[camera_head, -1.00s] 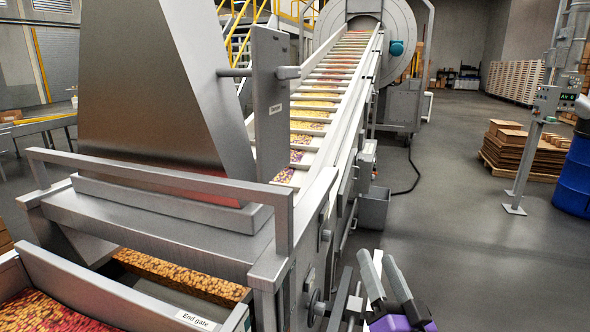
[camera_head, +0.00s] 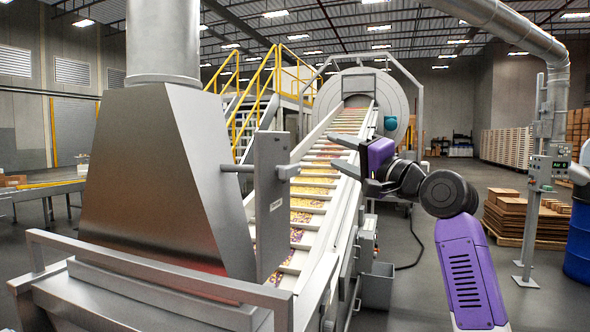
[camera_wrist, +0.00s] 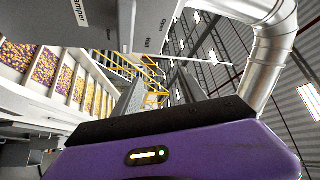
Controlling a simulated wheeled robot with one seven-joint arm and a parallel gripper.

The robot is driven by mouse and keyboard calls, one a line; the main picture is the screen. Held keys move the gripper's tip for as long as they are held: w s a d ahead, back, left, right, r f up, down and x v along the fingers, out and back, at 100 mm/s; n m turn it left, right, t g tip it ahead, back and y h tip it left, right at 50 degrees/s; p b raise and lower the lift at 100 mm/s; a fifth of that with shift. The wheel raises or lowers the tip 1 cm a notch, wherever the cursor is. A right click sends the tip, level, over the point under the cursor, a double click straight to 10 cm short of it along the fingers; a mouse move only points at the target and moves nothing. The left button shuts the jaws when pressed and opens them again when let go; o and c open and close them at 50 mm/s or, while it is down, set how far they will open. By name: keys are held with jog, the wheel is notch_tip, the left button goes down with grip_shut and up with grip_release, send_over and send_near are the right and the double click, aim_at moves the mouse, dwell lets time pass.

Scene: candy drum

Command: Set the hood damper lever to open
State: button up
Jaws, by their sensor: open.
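The hood damper plate (camera_head: 271,205) is an upright grey plate with a small label, beside the hood (camera_head: 155,180). A short grey lever (camera_head: 287,171) sticks out from its right face. The wrist view shows the plate (camera_wrist: 55,12) close up, with part of the damper label and the words "Open" and "Half".
The sloping conveyor (camera_head: 308,200) with candy runs behind the plate up to the drum (camera_head: 400,110). A guard rail (camera_head: 150,270) crosses the front. A control post (camera_head: 540,180), a blue drum (camera_head: 580,235) and stacked cardboard (camera_head: 520,215) stand at the right, with open floor between.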

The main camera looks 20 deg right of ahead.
jog(key=a+g, duration=0.2)
jog(key=m+g+y, duration=0.2)
send_near(294, 172)
jog(key=x, duration=0.2)
jog(key=p+x, duration=0.2)
jog(key=x, duration=0.4)
jog(key=shift+w+a+r, duration=0.1)
jog(key=shift+a+r, duration=0.1)
jog(key=shift+w+a+f+p, duration=0.1)
jog(key=shift+w+a+p, duration=0.2)
jog(key=shift+w, duration=0.2)
grip_shut()
